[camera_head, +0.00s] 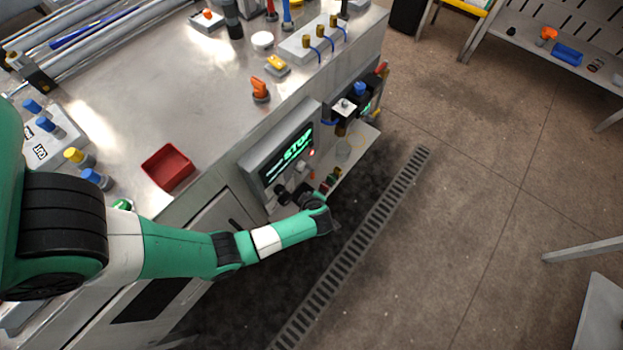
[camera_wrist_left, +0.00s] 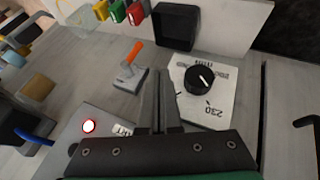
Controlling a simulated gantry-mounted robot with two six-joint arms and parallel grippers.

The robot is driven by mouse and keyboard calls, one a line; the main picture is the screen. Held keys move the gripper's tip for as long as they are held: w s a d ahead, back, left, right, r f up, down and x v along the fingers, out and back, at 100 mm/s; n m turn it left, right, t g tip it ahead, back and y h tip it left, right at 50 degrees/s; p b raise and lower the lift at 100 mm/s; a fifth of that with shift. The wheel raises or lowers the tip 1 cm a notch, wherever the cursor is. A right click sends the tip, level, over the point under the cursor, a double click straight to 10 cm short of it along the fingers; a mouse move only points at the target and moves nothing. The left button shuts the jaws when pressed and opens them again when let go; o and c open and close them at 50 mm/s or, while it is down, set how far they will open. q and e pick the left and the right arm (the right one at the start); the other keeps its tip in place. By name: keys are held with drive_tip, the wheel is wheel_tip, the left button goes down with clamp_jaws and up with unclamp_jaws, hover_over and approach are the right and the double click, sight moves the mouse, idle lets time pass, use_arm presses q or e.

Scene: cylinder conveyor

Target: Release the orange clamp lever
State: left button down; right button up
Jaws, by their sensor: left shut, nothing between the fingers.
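A small lever with an orange handle (camera_wrist_left: 133,53) stands on a grey base (camera_wrist_left: 129,79) on the machine's panel in the left wrist view. My left gripper (camera_wrist_left: 161,75) is shut and empty. Its fingertips appear just right of the lever's base and left of a black dial (camera_wrist_left: 199,80). I see no clear contact with either. In the head view my left gripper (camera_head: 285,196) is by the front panel below the screen, and its fingertips are hard to make out. Another orange lever-like piece (camera_head: 260,89) stands on the metal tabletop, well above the gripper. My right gripper is not in view.
A screen (camera_head: 288,157) reading STOP is on the front panel. A lit red button (camera_wrist_left: 89,127) is left of my fingers. Green and red parts (camera_wrist_left: 118,11) and a black box (camera_wrist_left: 176,22) lie beyond the lever. A red tray (camera_head: 168,168) sits on the tabletop.

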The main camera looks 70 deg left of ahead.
use_arm(q)
drive_tip(key=w+a+f+b, duration=0.4)
drive_tip(key=a+f+b, duration=0.4)
drive_tip(key=b, duration=0.2)
drive_tip(key=shift+a, duration=0.25)
